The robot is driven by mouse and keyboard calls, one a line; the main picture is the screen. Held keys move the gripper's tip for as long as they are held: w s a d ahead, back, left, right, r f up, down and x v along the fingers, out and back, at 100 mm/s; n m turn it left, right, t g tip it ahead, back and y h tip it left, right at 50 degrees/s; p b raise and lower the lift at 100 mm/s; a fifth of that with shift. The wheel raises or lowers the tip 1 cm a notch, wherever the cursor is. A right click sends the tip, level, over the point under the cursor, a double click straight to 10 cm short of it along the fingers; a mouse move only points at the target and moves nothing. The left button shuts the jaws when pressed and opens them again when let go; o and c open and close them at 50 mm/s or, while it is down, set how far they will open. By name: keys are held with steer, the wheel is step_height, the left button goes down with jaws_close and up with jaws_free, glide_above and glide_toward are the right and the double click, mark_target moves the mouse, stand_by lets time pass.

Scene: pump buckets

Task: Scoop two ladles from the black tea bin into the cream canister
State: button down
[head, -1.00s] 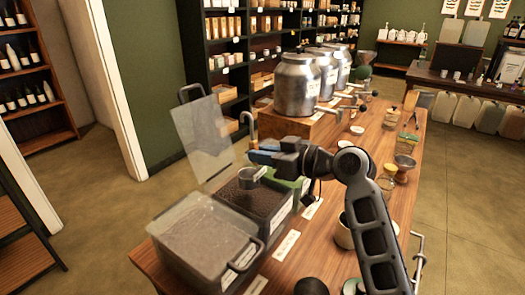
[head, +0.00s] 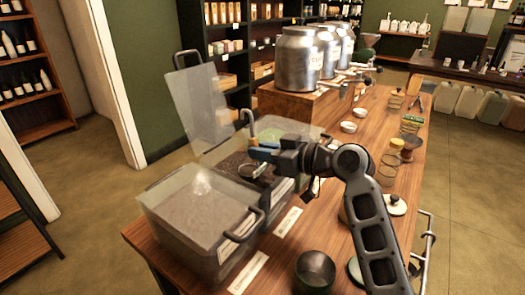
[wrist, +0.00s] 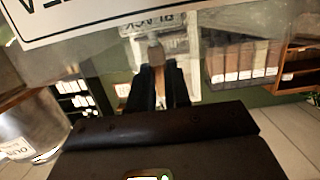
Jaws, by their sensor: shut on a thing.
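My gripper (head: 272,155) is shut on the ladle's handle (wrist: 159,85), which shows between its dark fingers in the wrist view. The ladle's metal hook end (head: 248,116) sticks up by the gripper in the head view. Its bowl (head: 252,171) is low over or at the dark tea in the black tea bin (head: 283,190); contact and contents cannot be told. That bin's clear lid (head: 193,100) stands open. The cream canister (head: 343,213) is mostly hidden behind my arm. A cream lid with a dark knob (head: 395,204) lies right of my arm.
A closed clear bin (head: 205,215) stands in front of the tea bin. Metal canisters (head: 299,60) stand on a wooden riser behind. Small jars and bowls (head: 389,165) line the right side.

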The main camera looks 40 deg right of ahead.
step_height(320, 180, up, 12)
steer(key=p, duration=0.8)
steer(key=shift+f, duration=0.25)
